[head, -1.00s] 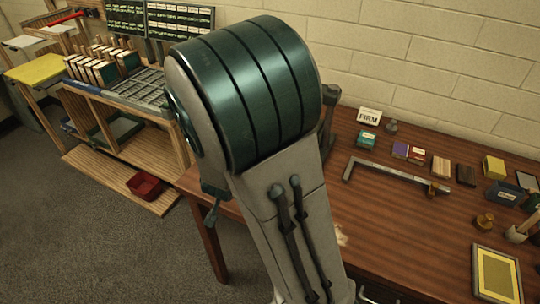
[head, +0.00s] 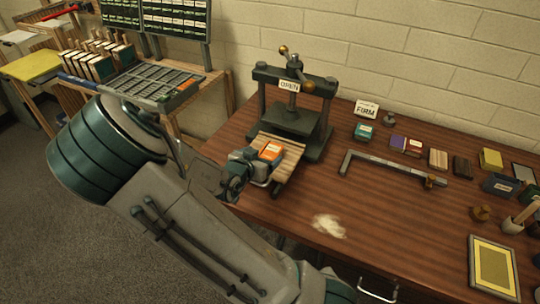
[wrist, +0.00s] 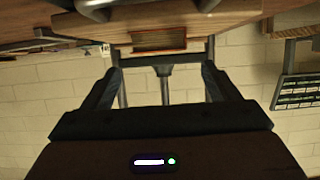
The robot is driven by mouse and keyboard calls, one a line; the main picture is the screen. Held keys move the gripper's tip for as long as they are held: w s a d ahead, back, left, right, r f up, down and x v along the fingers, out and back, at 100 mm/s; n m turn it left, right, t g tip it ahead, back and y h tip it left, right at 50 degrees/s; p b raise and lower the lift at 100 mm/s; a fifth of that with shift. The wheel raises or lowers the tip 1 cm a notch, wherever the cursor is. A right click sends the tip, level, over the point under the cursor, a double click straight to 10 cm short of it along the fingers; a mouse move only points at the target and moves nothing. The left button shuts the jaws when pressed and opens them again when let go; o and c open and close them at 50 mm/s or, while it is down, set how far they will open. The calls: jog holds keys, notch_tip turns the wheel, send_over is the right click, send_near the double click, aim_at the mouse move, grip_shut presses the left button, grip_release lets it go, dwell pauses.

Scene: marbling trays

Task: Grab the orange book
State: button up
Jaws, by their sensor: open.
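The orange book (head: 271,151) has a pale label and lies on a wooden board (head: 290,146) in front of the dark press. In the wrist view its page edge and orange covers (wrist: 158,40) show just beyond my fingertips, roughly centred between them. My gripper (head: 256,166) is at the near left side of the book, with its fingers apart. In the wrist view the open gripper (wrist: 161,70) has nothing between its fingers. I cannot tell whether a finger touches the book or board.
The press (head: 297,117) with an "OPEN" sign stands behind the book. A metal L-shaped bar (head: 390,168), a "FIRM" sign (head: 367,109) and several small blocks lie to the right. A pale patch (head: 329,226) marks the otherwise clear front of the table (head: 395,225).

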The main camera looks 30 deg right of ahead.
aim_at(270, 151)
jog(key=shift+f+x, duration=0.15)
jog(key=shift+x, duration=1.6)
jog(key=shift+f+x, duration=0.1)
jog(key=shift+x, duration=1.65)
jog(key=shift+s, duration=0.15)
jog(key=c, duration=1.1)
